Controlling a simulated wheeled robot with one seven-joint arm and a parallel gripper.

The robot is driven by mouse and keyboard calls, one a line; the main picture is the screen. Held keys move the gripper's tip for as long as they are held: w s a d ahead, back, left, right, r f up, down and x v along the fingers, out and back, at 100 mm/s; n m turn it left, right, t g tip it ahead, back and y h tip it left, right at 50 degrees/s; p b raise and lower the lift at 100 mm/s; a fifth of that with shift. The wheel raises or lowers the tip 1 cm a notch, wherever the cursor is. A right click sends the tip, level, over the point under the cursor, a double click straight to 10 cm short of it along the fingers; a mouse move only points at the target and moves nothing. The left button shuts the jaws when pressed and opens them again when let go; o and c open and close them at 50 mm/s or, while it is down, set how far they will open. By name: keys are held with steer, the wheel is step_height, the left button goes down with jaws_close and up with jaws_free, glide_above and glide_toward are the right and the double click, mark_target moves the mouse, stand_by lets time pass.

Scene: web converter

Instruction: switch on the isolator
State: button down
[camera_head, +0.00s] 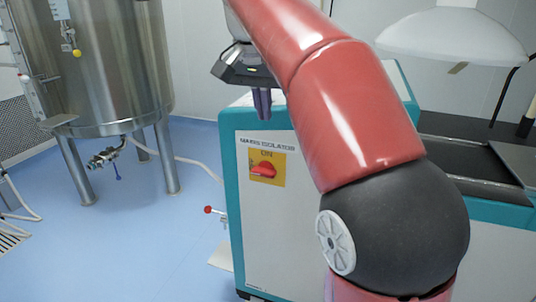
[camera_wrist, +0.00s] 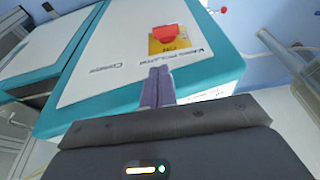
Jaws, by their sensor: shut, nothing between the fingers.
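The mains isolator is a red handle (camera_head: 263,171) on a square yellow plate (camera_head: 279,160), with the word ON above the handle and a MAINS ISOLATOR label over the plate. The handle lies roughly level in the head view, and its exact setting is hard to read. In the wrist view the red handle (camera_wrist: 165,33) sits beyond my fingertips, slightly right. My gripper (camera_head: 262,112) points down near the cabinet's top edge, above the isolator in the picture. Its purple fingers (camera_wrist: 158,72) are together, empty and apart from the handle.
The isolator is on a white panel of a teal-edged cabinet (camera_head: 226,200). A red-knobbed lever (camera_head: 208,210) sticks out at the cabinet's left. A steel tank (camera_head: 105,70) on legs stands further left. Blue floor (camera_head: 150,235) between them is mostly clear, with a hose crossing it.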

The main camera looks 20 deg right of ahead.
mark_target(270, 171)
steer(key=b+x, duration=0.1)
steer(key=x, duration=0.3)
steer(key=b+x, duration=0.1)
steer(key=x, duration=0.4)
steer(key=s+b+x, duration=0.1)
steer(key=b+x, duration=0.1)
steer(key=x, duration=0.2)
steer(key=shift+w+a+f, duration=0.1)
steer(key=shift+a+f, duration=0.2)
steer(key=shift+f, duration=0.25)
